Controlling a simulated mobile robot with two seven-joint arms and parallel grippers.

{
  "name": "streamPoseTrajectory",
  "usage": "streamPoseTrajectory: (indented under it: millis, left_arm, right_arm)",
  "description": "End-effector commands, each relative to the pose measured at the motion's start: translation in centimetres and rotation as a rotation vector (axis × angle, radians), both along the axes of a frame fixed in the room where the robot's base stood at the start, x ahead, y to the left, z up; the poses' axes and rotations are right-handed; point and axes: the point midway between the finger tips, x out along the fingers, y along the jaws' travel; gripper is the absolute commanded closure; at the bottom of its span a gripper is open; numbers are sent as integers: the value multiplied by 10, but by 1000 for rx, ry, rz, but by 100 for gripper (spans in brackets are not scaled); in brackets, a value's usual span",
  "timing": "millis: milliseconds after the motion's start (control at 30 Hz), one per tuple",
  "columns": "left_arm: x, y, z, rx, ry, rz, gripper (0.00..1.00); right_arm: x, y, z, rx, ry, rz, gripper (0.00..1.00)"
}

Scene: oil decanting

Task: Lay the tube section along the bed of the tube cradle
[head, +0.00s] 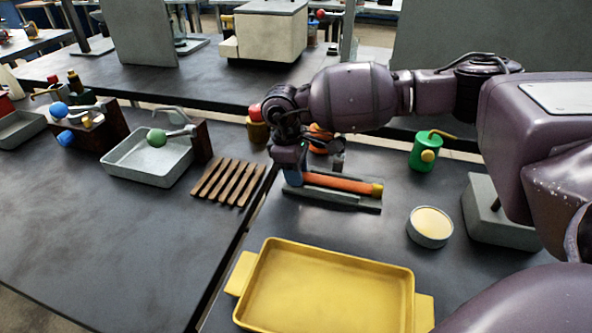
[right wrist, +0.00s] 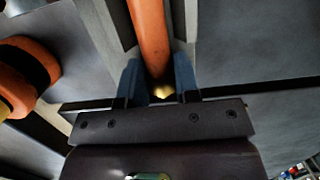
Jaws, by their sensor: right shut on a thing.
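The orange tube section (head: 340,183) with yellow ends lies lengthwise over the grey tube cradle (head: 335,201), between its long walls. It looks roughly parallel to the bed; I cannot tell whether it touches the bed. My right gripper (head: 294,179) is at the tube's left end, pointing down. In the right wrist view, its blue fingers (right wrist: 158,85) are on either side of the tube (right wrist: 150,38) near a yellow tip, and the cradle wall (right wrist: 119,22) runs alongside. My left gripper is not in view.
A yellow tray (head: 330,289) lies in front, and a round tin (head: 430,227) is to the right. A green oil can (head: 425,152) stands behind the tin. A slatted wooden rack (head: 228,182) is left of the cradle, across the table gap. An orange object (head: 320,137) stands behind the cradle.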

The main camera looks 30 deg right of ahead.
Motion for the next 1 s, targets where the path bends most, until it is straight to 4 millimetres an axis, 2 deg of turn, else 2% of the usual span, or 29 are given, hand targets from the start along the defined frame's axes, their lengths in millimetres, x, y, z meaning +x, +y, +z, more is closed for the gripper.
streamPoseTrajectory:
  millis: [100, 133, 300, 767, 933, 1000]
  left_arm:
    - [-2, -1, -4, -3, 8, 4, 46]
    - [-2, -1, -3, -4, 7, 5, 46]
    - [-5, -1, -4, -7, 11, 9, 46]
    - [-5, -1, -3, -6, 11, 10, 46]
    - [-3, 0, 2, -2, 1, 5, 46]
    - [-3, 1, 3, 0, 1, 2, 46]
  right_arm:
    - [0, 0, -6, 0, 3, 0, 100]
    - [0, 0, -5, -1, 2, 0, 68]
    - [-1, 0, -6, 1, 6, 1, 45]
    - [-4, 3, -8, 4, 16, 7, 45]
    - [-2, 4, 8, 4, 12, 6, 45]
    - [1, 5, 22, 3, 7, 5, 45]
